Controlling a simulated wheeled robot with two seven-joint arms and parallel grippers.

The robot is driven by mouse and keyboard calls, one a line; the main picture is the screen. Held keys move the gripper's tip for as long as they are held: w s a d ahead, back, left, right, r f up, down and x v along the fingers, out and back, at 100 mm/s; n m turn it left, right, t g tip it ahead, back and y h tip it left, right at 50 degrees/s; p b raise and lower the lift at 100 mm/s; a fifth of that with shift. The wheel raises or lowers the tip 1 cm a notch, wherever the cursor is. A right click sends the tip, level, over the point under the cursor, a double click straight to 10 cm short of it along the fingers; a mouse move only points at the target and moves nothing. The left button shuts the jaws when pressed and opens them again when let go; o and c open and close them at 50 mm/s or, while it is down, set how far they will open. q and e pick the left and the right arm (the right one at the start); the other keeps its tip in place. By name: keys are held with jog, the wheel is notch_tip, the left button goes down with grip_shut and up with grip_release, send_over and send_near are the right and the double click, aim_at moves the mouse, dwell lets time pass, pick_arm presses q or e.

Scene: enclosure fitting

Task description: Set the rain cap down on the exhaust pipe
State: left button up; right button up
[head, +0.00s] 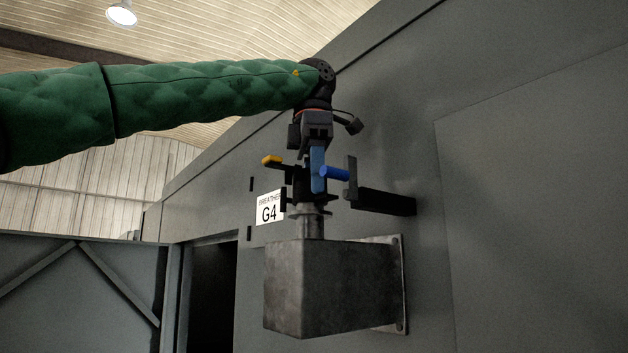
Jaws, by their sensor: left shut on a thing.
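My left gripper (318,180) hangs down from the green-sleeved arm that comes in from the left. It is shut on a dark piece, which I take to be the rain cap (307,209), small and partly hidden by the fingers. The exhaust pipe (311,228) is a short, upright grey stub on top of a metal box. The cap and gripper are directly above the pipe's top end. I cannot tell whether the cap touches the pipe or sits level on it. My right gripper is not in view.
The grey metal box (330,288) is fixed to the enclosure wall by a plate (404,290). A black bar (388,203) juts from the wall close to the right of the gripper. A dark doorway (212,295) opens further left.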

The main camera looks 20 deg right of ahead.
pick_arm(q)
jog(key=shift+f+b, duration=0.35)
jog(key=shift+f, duration=0.35)
jog(key=o, duration=1.4)
jog(key=shift+o, duration=0.2)
jog(key=shift+r, duration=0.6)
notch_tip(320, 180, up, 6)
jog(key=shift+s+f+p, duration=0.1)
jog(key=shift+f+p, duration=0.15)
jog(key=shift+p, duration=0.55)
jog(key=shift+r, duration=0.55)
